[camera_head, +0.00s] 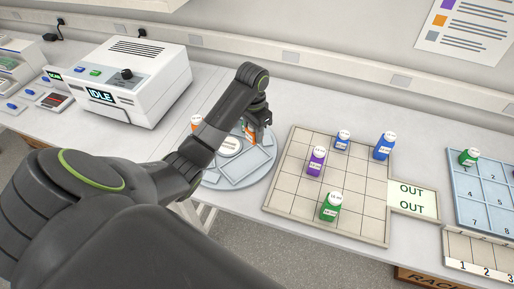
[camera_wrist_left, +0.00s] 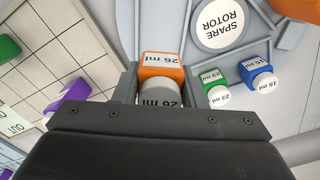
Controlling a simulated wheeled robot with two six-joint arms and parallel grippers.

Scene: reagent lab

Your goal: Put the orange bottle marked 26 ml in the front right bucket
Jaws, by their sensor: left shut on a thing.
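My left gripper (camera_head: 257,130) is shut on the orange bottle marked 26 ml (camera_wrist_left: 162,66), with a finger on each side of it. The bottle's label and grey-white cap face the left wrist camera. In the head view only a strip of the orange bottle (camera_head: 248,134) shows beside the gripper, over the right part of the round grey rotor (camera_head: 213,184). The front right bucket (camera_head: 259,160) looks empty in the head view. I cannot tell whether the bottle touches the rotor. My right gripper is not in view.
Another orange bottle (camera_head: 196,122) stands at the rotor's left, partly behind my arm. The wrist view shows a green 23 ml bottle (camera_wrist_left: 218,93) and a blue 15 ml bottle (camera_wrist_left: 258,75). A gridded tray (camera_head: 285,192) with several bottles stands right; a white machine (camera_head: 150,80) stands back left.

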